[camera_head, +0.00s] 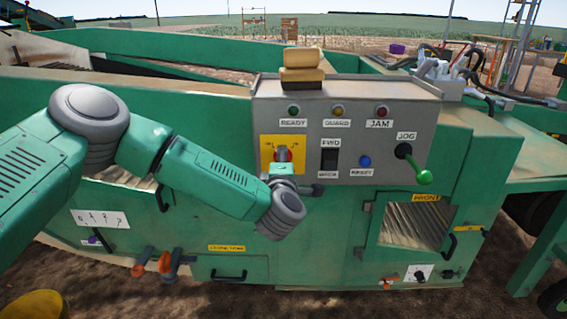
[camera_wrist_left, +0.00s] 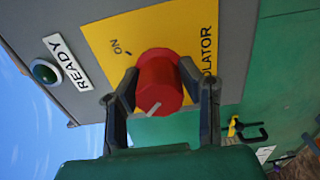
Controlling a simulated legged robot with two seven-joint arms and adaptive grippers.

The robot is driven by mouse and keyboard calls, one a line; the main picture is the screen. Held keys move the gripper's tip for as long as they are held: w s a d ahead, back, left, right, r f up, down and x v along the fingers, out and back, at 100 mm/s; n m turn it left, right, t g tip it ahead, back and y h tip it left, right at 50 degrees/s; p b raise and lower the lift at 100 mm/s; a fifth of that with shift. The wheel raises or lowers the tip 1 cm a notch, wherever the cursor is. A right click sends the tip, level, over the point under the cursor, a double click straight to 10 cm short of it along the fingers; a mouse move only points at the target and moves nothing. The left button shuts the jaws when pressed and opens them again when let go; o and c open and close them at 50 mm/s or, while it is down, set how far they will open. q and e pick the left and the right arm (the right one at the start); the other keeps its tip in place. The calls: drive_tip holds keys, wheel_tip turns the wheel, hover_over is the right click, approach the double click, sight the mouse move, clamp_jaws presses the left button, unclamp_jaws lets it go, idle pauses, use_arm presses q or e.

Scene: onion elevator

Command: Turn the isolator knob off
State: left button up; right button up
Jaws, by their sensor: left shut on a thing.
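The red isolator knob (camera_wrist_left: 158,84) sits on a yellow plate (camera_wrist_left: 121,38) marked ON and "...LATOR" in the left wrist view. A pale pointer line shows on the knob's face. My left gripper (camera_wrist_left: 160,92) has one finger on each side of the knob and is shut on it. In the head view the knob (camera_head: 282,154) shows in part on the yellow plate, at the left of the grey control panel (camera_head: 345,100). My left gripper (camera_head: 282,165) covers its lower part there. My right gripper is not in view.
The panel also carries a green READY lamp (camera_head: 293,110), a red JAM lamp (camera_head: 382,111), a black FWD switch (camera_head: 329,158), a blue RESET button (camera_head: 365,161) and a JOG lever with a green ball (camera_head: 423,177). A tan beacon-like part (camera_head: 302,66) stands on top.

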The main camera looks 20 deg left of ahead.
use_arm(q)
drive_tip(key=shift+s+f, duration=0.15)
drive_tip(key=shift+f, duration=0.2)
drive_tip(key=o, duration=1.1)
drive_tip(key=shift+o, duration=0.2)
drive_tip(key=shift+a+r, duration=0.1)
drive_tip(key=shift+a, duration=0.05)
drive_tip(key=v, duration=1.2)
